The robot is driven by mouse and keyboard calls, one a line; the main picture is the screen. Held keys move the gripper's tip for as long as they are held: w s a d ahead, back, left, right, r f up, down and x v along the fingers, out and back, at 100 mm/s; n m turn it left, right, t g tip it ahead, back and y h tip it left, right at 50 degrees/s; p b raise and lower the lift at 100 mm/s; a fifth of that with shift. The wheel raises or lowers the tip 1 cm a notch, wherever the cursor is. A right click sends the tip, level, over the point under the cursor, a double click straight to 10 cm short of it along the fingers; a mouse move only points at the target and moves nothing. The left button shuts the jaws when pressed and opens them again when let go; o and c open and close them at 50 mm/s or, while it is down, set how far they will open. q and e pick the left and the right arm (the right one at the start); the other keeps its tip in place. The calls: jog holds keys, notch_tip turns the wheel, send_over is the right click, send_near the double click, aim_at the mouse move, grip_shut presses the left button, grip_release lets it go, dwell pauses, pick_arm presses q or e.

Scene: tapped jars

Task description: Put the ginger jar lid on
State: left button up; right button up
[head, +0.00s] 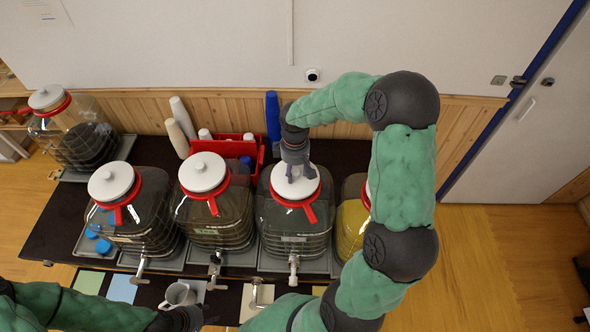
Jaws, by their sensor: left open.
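Several big glass jars with white lids, red collars and taps stand on the dark counter; their labels are too small to read, so I cannot tell which is the ginger one. My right gripper (298,176) points down at the white lid (283,186) of the third counter jar (293,226), its fingertips at the lid's top. Whether it grips the lid is unclear. The lid sits over that jar's mouth. The jar with yellow liquid (351,222) is mostly hidden by my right arm. My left gripper (203,314) is open by a white mug (178,296).
Two other lidded jars stand left of it, one at the far left (130,220) and one in the middle (215,215). Another jar (80,135) is at the back left. A red caddy (228,149), cup stacks (272,115) and blue lids (103,246) are on the counter.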

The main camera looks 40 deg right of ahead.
jog(key=shift+r, duration=0.1)
notch_tip(320, 180, up, 12)
dwell(0.7)
dwell(1.0)
